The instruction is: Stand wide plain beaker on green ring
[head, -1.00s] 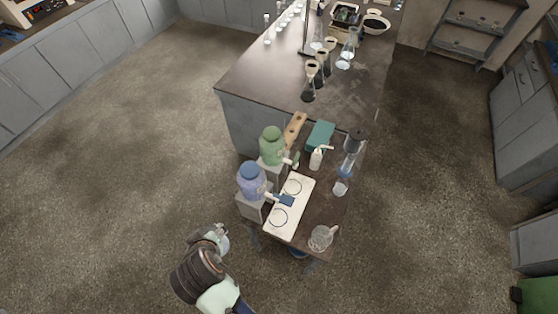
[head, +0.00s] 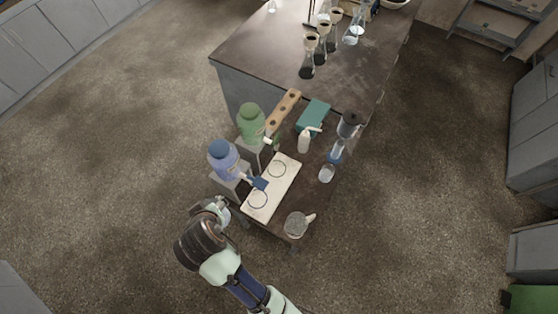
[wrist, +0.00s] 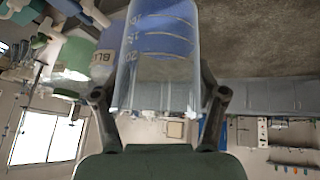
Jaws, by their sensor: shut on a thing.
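My gripper (head: 221,208) is off the near left corner of the side table, beside the blue carboy's stand. In the wrist view my gripper (wrist: 160,110) is shut on a clear wide beaker (wrist: 160,85). The white mat (head: 264,193) carries two thin rings. The far ring (head: 277,169), by the green carboy, looks green; the near ring (head: 257,199) looks bluish. Both appear empty.
The blue carboy (head: 223,160) and green carboy (head: 250,122) stand on blocks along the mat's left side, spouts toward it. A blue piece (head: 260,184) lies by the mat's left edge.

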